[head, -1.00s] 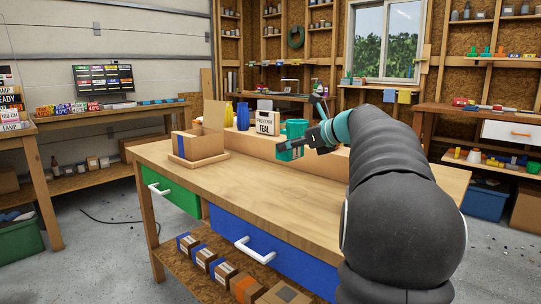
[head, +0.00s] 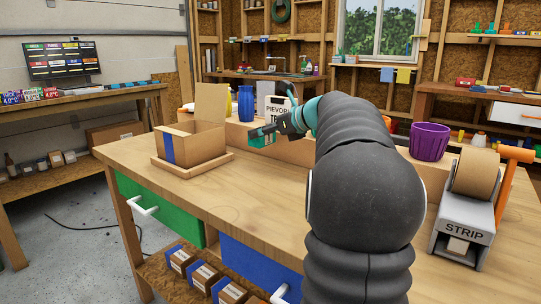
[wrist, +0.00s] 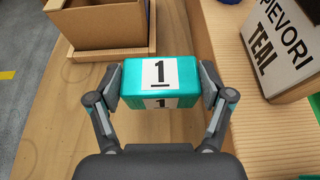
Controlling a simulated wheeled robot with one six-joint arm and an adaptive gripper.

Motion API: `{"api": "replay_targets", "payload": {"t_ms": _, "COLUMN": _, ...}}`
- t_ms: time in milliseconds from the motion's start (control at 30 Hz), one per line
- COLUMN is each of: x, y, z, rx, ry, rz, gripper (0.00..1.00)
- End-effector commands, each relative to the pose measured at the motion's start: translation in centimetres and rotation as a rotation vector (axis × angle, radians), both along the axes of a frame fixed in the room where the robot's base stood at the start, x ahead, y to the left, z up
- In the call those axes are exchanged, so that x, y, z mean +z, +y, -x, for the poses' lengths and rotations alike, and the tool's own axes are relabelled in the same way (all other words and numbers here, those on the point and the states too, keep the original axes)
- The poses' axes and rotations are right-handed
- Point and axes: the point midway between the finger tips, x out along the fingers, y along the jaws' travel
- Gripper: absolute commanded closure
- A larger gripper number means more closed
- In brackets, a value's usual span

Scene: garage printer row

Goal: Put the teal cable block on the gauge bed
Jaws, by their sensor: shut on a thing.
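The teal cable block (wrist: 147,84) is a teal box with white labels marked "1" on two faces. My gripper (wrist: 160,86) is shut on it in the wrist view, one finger at each side. In the head view, my gripper (head: 277,130) holds the teal block (head: 262,138) over the workbench (head: 240,205), to the right of the cardboard box; my arm hides part of the bench behind. I cannot identify a gauge bed in these views.
An open cardboard box (head: 205,143) sits on a wooden tray (head: 184,172) at the bench's left. A "TEAL" sign box (head: 271,105) and blue vase (head: 246,104) stand behind. A purple pot (head: 429,141) and "STRIP" tape dispenser (head: 458,232) stand right. The front bench top is clear.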

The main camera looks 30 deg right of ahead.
Motion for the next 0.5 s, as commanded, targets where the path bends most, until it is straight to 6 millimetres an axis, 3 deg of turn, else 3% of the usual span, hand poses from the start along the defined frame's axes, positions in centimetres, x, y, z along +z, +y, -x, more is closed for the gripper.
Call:
{"api": "replay_targets", "payload": {"t_ms": 100, "x": -2.0, "y": 0.1, "z": 0.0, "rx": 0.001, "ry": 0.000, "rz": -0.001, "gripper": 0.57}}
{"api": "replay_targets", "payload": {"t_ms": 367, "x": -3.8, "y": 0.2, "z": -0.1, "rx": 0.003, "ry": -0.001, "rz": -0.001, "gripper": 0.57}}
{"api": "replay_targets", "payload": {"t_ms": 500, "x": -5.8, "y": 0.2, "z": -0.1, "rx": 0.003, "ry": 0.001, "rz": -0.002, "gripper": 0.57}}
